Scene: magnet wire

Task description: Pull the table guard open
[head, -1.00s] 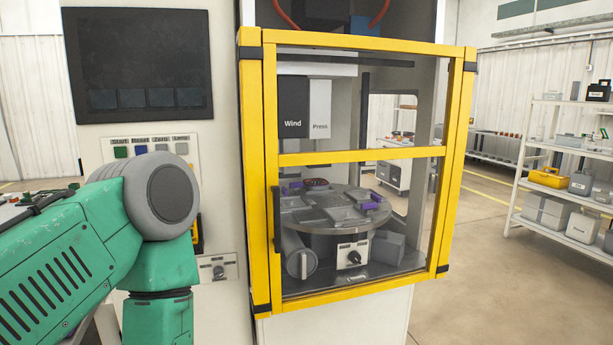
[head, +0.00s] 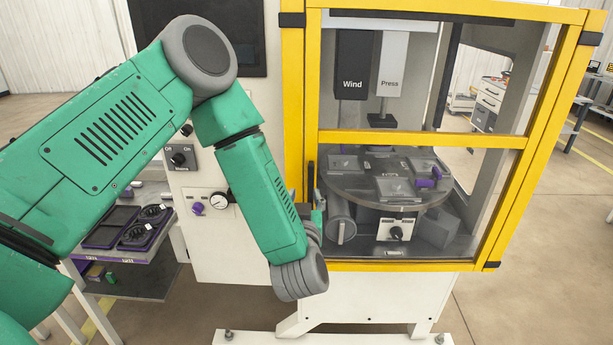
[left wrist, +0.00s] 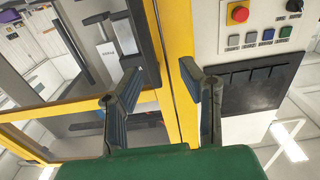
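The table guard (head: 425,138) is a yellow frame with clear panes at the front of the machine, and it looks shut. Its dark upright handle (head: 311,180) is on the left side of the frame. In the left wrist view the handle (left wrist: 142,38) appears as a black bar along the yellow frame. My left gripper (left wrist: 159,67) is open, its two dark fingers spread near the handle's end. Whether a finger touches the handle I cannot tell. In the head view my wrist hides most of this gripper. My right gripper is not in view.
Behind the panes are a round table (head: 385,185) and the Wind (head: 355,70) and Press (head: 391,65) units. A panel with a gauge (head: 219,200) is left of the guard. A bench with dark trays (head: 112,228) stands at the left.

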